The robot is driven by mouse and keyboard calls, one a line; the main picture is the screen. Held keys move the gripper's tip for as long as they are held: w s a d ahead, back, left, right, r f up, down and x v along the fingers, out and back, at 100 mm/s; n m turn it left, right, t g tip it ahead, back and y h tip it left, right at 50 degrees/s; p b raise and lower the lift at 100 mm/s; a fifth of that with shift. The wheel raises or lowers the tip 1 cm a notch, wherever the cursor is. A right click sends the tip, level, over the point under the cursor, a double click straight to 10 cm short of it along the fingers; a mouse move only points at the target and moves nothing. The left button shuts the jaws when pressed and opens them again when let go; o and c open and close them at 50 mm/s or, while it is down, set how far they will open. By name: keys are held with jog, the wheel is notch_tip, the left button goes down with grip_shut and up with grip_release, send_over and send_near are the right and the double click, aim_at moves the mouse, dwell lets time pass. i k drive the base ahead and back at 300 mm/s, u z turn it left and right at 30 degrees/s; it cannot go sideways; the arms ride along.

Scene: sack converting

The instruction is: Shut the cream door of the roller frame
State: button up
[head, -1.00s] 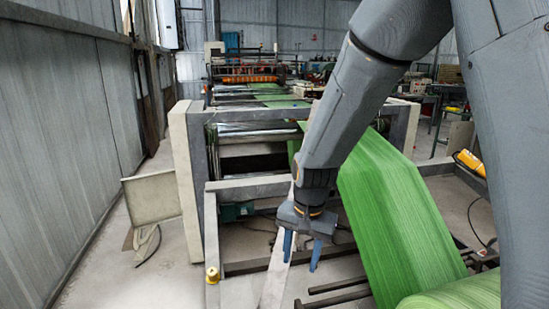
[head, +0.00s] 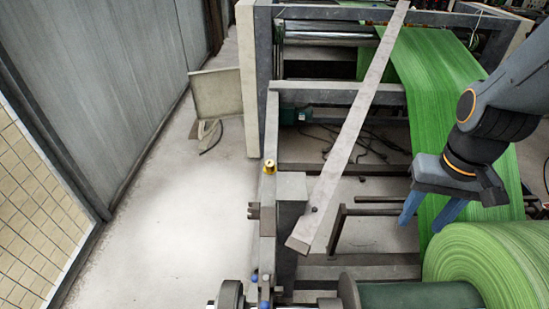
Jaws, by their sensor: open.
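The cream door (head: 217,95) is a flat panel at the left of the roller frame (head: 263,105). It stands out to the left from the frame's cream side, swung open over the floor. Its hinge edge is too small to make out. My gripper (head: 421,225) is at the right of the head view, pointing down, with its two blue fingers apart and nothing between them. It is over the green woven sheet, well to the right of the door and nearer to me, not touching it.
A long grey bar (head: 352,130) slants across the frame between my gripper and the door. A big green roll (head: 490,265) lies at the lower right. A yellow-topped post (head: 269,167) stands on the near rail. The floor (head: 180,220) left of the frame is clear.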

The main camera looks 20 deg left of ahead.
aim_at(216, 94)
jog(key=z, duration=0.85)
jog(key=k, duration=1.1)
jog(key=z, duration=2.55)
jog(key=k, duration=2)
jog(key=u, duration=1.25)
